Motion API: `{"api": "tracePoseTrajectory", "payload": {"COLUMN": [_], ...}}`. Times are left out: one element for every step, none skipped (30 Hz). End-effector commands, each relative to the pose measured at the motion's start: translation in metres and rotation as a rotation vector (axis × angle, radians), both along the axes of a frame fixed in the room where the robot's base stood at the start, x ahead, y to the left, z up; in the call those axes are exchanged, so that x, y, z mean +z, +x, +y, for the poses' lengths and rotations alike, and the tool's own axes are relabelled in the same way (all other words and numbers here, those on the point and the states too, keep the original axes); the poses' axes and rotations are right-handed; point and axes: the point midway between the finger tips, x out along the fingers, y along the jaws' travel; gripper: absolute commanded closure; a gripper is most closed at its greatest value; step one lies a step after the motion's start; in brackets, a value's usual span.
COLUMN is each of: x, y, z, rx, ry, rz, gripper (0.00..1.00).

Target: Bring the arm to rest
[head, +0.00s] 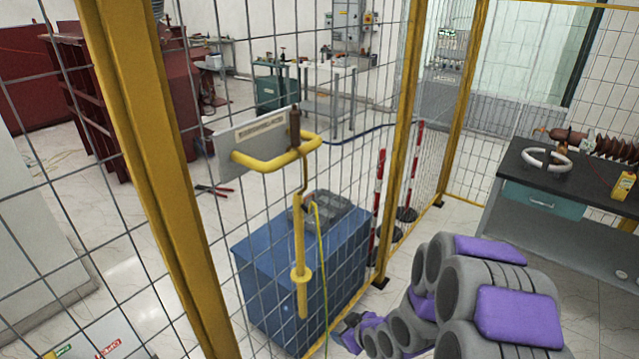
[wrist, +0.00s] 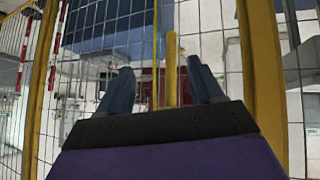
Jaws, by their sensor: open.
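My gripper (wrist: 162,85) shows in the wrist view with its two dark blue-grey fingers spread apart and nothing between them. A yellow rod (wrist: 172,68) stands beyond the fingers, in line with the gap. In the head view my grey and purple arm is folded at the lower right, and its far end points towards the fence. The fingers cannot be made out clearly there. A yellow rod with a collar (head: 300,255) hangs upright at the fence below a yellow bracket (head: 275,155).
A wire mesh fence with yellow posts (head: 402,140) crosses the head view. Behind it stand a blue cabinet (head: 315,275) and red-white poles (head: 378,195). A dark-topped bench (head: 530,183) with a white ring (head: 547,158) is at right. Some floor is free between fence and bench.

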Motion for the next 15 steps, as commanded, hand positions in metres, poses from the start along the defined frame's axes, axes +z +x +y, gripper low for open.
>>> {"api": "tracePoseTrajectory", "payload": {"x": [0.010,0.014,0.021,0.025,0.030,0.037,0.042,0.047,0.055,0.060,0.066,0.074,0.079,0.085,0.093], "y": [-0.002,-0.005,-0.011,-0.015,-0.020,-0.026,-0.031,-0.037,-0.044,-0.051,-0.058,-0.067,-0.075,-0.083,-0.094], "z": [-0.008,-0.013,-0.021,-0.025,-0.031,-0.037,-0.042,-0.047,-0.052,-0.057,-0.061,-0.066,-0.070,-0.073,-0.077], "rx": [-0.019,-0.032,-0.052,-0.067,-0.084,-0.106,-0.125,-0.143,-0.169,-0.188,-0.208,-0.235,-0.258,-0.277,-0.306], "ry": [-0.030,-0.046,-0.069,-0.085,-0.100,-0.119,-0.132,-0.145,-0.159,-0.171,-0.180,-0.192,-0.200,-0.207,-0.216], "rz": [0.023,0.044,0.074,0.095,0.119,0.147,0.168,0.193,0.218,0.242,0.264,0.291,0.316,0.336,0.367], "gripper": [0.34,0.34,0.34,0.34,0.34,0.34,0.34,0.34,0.34,0.34,0.34,0.34,0.34,0.34,0.34]}}
